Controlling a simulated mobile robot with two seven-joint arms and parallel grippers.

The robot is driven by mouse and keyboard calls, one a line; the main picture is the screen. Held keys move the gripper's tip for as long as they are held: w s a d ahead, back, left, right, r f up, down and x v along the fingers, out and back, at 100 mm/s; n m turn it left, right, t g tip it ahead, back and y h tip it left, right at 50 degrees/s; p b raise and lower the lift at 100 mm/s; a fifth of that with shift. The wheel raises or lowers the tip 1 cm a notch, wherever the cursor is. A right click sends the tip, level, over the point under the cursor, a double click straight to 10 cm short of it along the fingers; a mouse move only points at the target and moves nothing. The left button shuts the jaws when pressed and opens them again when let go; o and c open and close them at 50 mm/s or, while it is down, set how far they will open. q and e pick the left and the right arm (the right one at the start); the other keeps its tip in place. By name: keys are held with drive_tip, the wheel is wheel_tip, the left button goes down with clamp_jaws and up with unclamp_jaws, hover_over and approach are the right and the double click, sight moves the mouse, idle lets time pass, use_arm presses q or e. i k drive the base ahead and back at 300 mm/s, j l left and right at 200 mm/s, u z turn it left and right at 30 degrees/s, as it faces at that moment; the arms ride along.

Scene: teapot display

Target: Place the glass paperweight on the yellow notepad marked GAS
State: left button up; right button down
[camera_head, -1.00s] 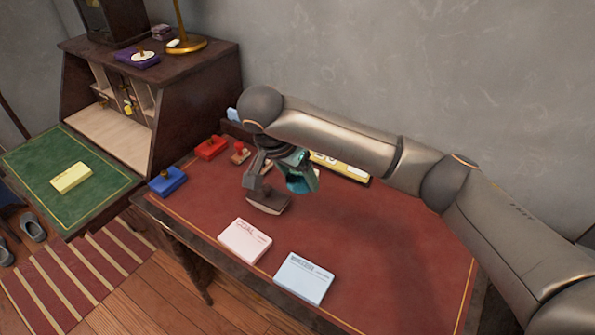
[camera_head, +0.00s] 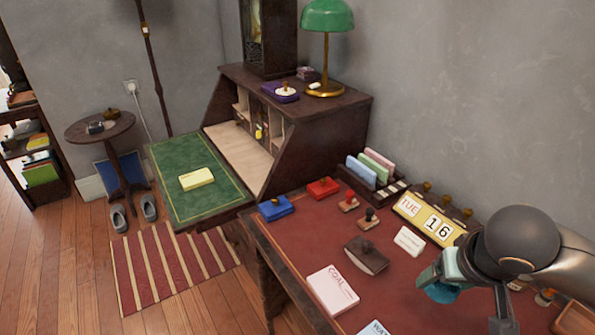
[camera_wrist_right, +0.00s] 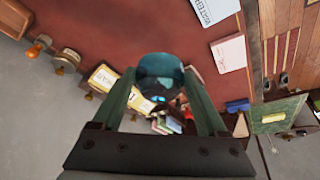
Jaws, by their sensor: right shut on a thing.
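The glass paperweight (camera_head: 440,291) is a dark teal, rounded piece, low at the right in the head view. My right gripper (camera_head: 436,280) is shut on it and holds it above the red desk top. In the right wrist view the paperweight (camera_wrist_right: 162,72) sits between both fingers of the gripper (camera_wrist_right: 162,80). The yellow notepad (camera_head: 197,179) lies flat on the green writing leaf (camera_head: 184,214) at the left, far from the gripper; its lettering is too small to read. It also shows in the wrist view (camera_wrist_right: 272,117). My left gripper is not in view.
The red desk (camera_head: 310,240) holds a pink COAL pad (camera_head: 333,290), a rocker blotter (camera_head: 366,255), stamps, a blue box (camera_head: 275,208), a red box (camera_head: 324,188) and a calendar (camera_head: 427,220). The dark bureau (camera_head: 317,130) with a green lamp (camera_head: 327,17) rises beside the green leaf.

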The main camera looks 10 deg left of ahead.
sight(196, 177)
drive_tip(key=u, duration=0.9)
drive_tip(key=i+u, duration=0.2)
drive_tip(key=u, duration=0.65)
drive_tip(key=i+l, duration=0.15)
drive_tip(key=i, duration=0.25)
drive_tip(key=i+l, duration=0.2)
drive_tip(key=i, duration=0.2)
drive_tip(key=i+l, duration=0.15)
drive_tip(key=i, duration=0.2)
